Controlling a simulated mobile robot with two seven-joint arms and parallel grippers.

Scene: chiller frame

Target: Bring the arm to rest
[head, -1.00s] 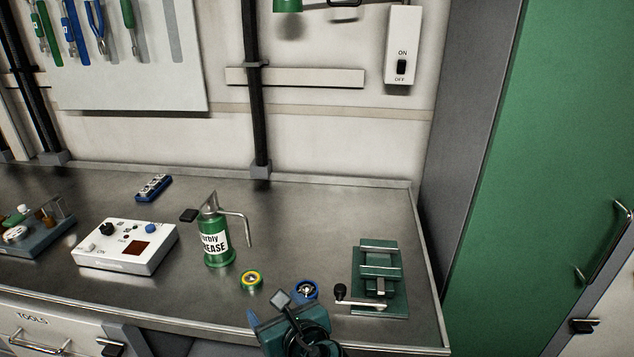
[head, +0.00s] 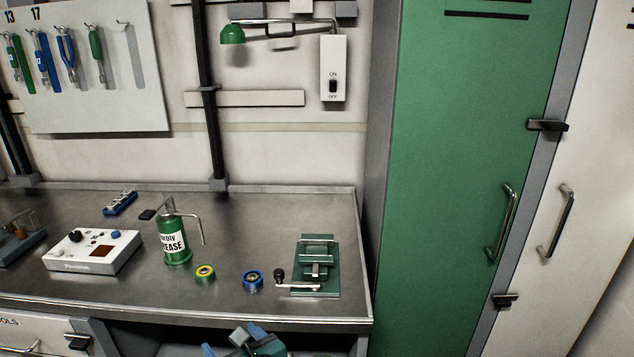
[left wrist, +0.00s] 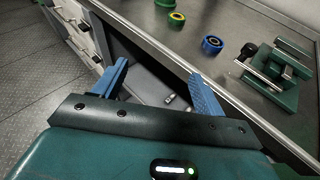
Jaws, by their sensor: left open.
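My left gripper (head: 236,339) shows at the bottom of the head view, in front of the workbench's front edge and below its top. In the left wrist view its two blue fingers (left wrist: 160,90) are spread apart with nothing between them. The left arm is mostly out of the head view below. My right gripper is in neither view.
The workbench (head: 120,285) holds a green vise (head: 318,262), a blue ring (head: 252,280), a yellow-green ring (head: 205,273), a grease can (head: 172,240) and a white control box (head: 92,252). A green locker (head: 460,150) stands at right.

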